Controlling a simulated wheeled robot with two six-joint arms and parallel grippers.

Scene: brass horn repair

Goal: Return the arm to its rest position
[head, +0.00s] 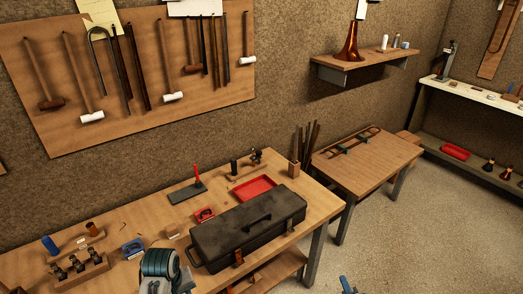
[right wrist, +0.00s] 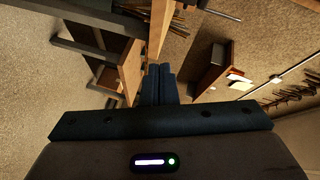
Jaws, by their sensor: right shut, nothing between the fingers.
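My right gripper (right wrist: 159,84) shows in the right wrist view with its two dark blue fingers together and nothing between them. A small blue piece of it (head: 347,285) shows at the bottom edge of the head view, over the floor and to the right of the workbench. It looks clear of the bench and touches nothing that I can see. The rest of the right arm is out of the head view.
A workbench (head: 330,205) holds a closed black toolbox (head: 245,232), a red tray (head: 255,188) and small tools. A lower side table (head: 375,165) stands to its right. A wall shelf (head: 360,65) carries a brass horn bell (head: 349,45). The floor (head: 430,235) at right is clear.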

